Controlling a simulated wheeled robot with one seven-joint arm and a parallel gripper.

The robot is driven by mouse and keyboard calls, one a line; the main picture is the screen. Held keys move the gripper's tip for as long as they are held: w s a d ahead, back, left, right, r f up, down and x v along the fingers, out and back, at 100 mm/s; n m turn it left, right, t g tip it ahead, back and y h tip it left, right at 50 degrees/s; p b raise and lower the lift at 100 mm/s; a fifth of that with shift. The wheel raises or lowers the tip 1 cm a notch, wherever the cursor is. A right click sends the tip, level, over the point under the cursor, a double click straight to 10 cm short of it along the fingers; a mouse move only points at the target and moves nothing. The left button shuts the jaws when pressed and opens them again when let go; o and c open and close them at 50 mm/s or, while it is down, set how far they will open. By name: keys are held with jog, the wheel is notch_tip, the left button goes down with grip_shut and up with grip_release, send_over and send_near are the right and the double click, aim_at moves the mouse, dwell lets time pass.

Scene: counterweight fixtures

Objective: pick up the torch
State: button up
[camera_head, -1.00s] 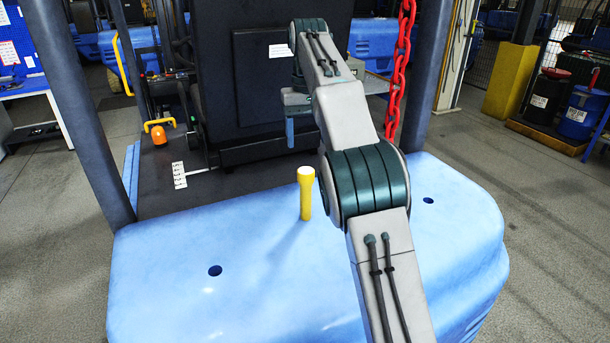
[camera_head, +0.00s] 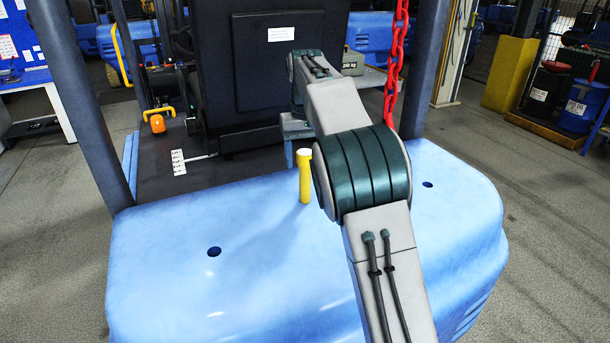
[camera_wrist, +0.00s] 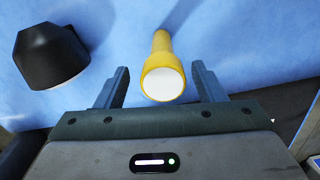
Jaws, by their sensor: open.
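The yellow torch (camera_head: 305,178) stands upright on the blue counterweight, its white lens end up. In the wrist view the torch (camera_wrist: 163,74) shows between the two fingers of my gripper (camera_wrist: 161,76), with a visible gap on each side. My gripper (camera_head: 290,150) is open and empty. In the head view it is close to the torch, just behind and left of its top, partly hidden by my arm. I cannot tell how far the fingertips are from the torch in height.
The blue counterweight (camera_head: 270,270) has round holes in its top. A black tapered object (camera_wrist: 48,57) is left of the torch in the wrist view. A red chain (camera_head: 396,60) hangs behind my arm, near a grey weight (camera_head: 352,62). Dark posts (camera_head: 75,90) flank the counterweight.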

aim_at(305, 169)
jog(key=shift+s+a+f, duration=0.1)
jog(key=shift+s+f, duration=0.05)
jog(key=shift+f, duration=0.8)
jog(key=shift+s+f, duration=0.15)
jog(key=shift+f, duration=0.8)
jog(key=c, duration=1.1)
jog(key=shift+r, duration=0.1)
jog(key=shift+c, duration=0.2)
